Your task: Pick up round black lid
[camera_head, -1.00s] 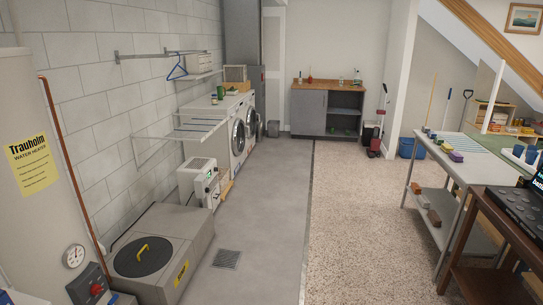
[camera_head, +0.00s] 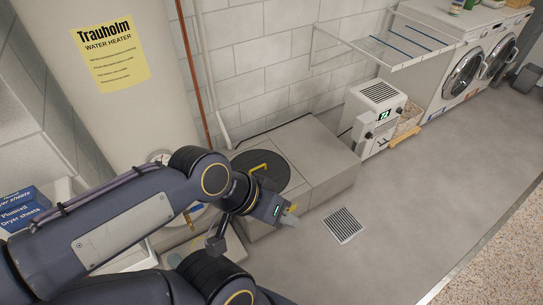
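The round black lid (camera_head: 274,168) lies flat on top of a low grey box (camera_head: 325,165) beside the water heater. A yellow handle (camera_head: 258,168) shows on the lid. My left arm covers the lid's near left part. My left gripper (camera_head: 289,214) is in front of the lid and to its right in the picture, apart from the handle as far as I can see. Its fingers are small and seen at an angle, so I cannot tell whether they are open. My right gripper is not in view.
The water heater (camera_head: 130,110) stands at the left behind my arm. A white dehumidifier-like unit (camera_head: 375,113), a wall rack (camera_head: 385,45) and washing machines (camera_head: 450,60) line the wall. A floor drain (camera_head: 343,225) lies in clear grey floor. Dryer sheet boxes (camera_head: 25,210) sit at far left.

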